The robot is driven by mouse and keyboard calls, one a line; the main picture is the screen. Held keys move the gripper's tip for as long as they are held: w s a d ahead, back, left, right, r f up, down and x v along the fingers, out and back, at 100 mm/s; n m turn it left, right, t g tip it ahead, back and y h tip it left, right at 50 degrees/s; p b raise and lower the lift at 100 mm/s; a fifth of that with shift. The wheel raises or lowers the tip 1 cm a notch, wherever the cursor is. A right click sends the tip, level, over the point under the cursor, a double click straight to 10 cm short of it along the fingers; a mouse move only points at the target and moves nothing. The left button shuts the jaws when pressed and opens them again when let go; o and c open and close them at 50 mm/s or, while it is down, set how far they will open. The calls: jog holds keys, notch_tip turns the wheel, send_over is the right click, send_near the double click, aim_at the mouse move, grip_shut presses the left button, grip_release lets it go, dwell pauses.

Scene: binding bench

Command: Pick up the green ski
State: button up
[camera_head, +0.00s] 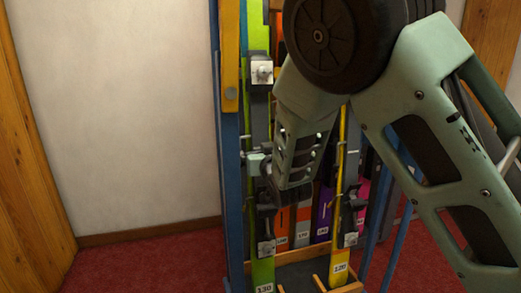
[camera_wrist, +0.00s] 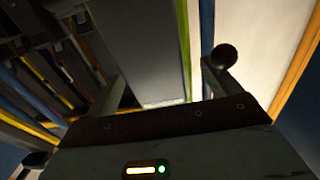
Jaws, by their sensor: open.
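The green ski (camera_head: 262,274) stands upright at the left of the rack in the head view, with a dark and silver binding on its front and a label reading 130 near its foot. My gripper (camera_head: 266,182) is at the middle of this ski, in front of its binding, and covers part of it. In the wrist view my gripper (camera_wrist: 168,82) has its two fingers apart. A large grey surface lies between and beyond them, with a thin green edge (camera_wrist: 183,30) beside it. I cannot tell whether the fingers touch the ski.
A yellow ski (camera_head: 340,272) labelled 120 stands just right of my gripper. Orange, grey and purple skis stand behind. The blue rack post (camera_head: 231,190) is close on the left. Red carpet (camera_head: 150,265) and the pale wall (camera_head: 120,110) leave free room at left.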

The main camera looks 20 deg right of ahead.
aim_at(258, 82)
jog(key=shift+w, duration=0.45)
jog(key=shift+c, duration=0.3)
grip_shut()
notch_tip(258, 82, up, 18)
jog(key=p, duration=0.6)
jog(key=shift+r, duration=0.2)
dwell(0.4)
